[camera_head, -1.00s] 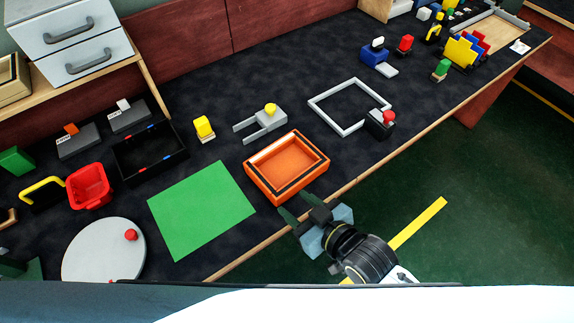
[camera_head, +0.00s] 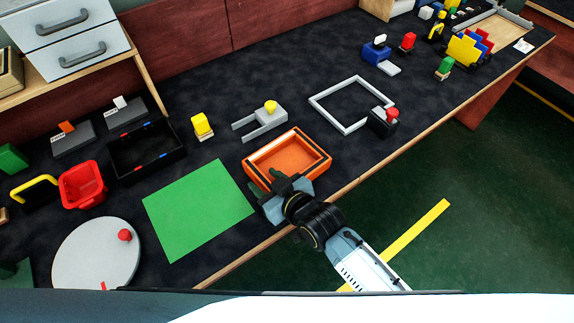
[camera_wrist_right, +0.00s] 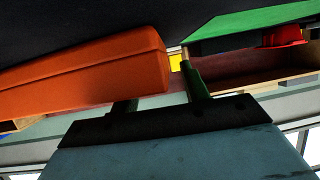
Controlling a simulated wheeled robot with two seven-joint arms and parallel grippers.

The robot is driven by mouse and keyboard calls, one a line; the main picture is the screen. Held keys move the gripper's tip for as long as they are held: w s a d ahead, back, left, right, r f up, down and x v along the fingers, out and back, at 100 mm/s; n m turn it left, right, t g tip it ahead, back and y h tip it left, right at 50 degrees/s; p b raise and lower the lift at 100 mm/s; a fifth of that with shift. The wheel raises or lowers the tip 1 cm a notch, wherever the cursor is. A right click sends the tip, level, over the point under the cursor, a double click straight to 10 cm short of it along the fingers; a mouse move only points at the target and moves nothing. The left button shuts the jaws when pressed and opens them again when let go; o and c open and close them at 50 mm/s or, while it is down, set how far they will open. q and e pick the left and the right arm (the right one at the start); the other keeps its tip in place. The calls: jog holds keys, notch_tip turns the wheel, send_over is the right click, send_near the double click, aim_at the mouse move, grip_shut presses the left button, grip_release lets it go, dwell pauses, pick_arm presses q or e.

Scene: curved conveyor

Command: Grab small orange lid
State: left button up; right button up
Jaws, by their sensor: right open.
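A shallow orange tray-like piece (camera_head: 318,172) with a dark-lined rim lies on the dark table near its front edge; I cannot tell whether it is the lid. My right gripper (camera_head: 266,182) is open at its near left corner. In the right wrist view, the orange wall (camera_wrist_right: 80,75) fills the left and reaches between the two green fingers (camera_wrist_right: 155,78), hiding part of one. Contact is unclear. A much smaller orange piece (camera_head: 67,127) stands on a grey block at the far left. My left gripper is not in view.
A green sheet (camera_head: 198,210) lies left of the tray. A grey forked piece with a yellow knob (camera_head: 270,107) and a grey square frame (camera_head: 325,109) lie behind it. A black box (camera_head: 148,152) and red bin (camera_head: 82,185) stand left. The table's front edge is close.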

jog(key=shift+c, duration=0.7)
grip_shut()
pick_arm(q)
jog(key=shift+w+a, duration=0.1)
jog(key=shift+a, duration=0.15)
pick_arm(e)
jog(key=shift+r, duration=0.15)
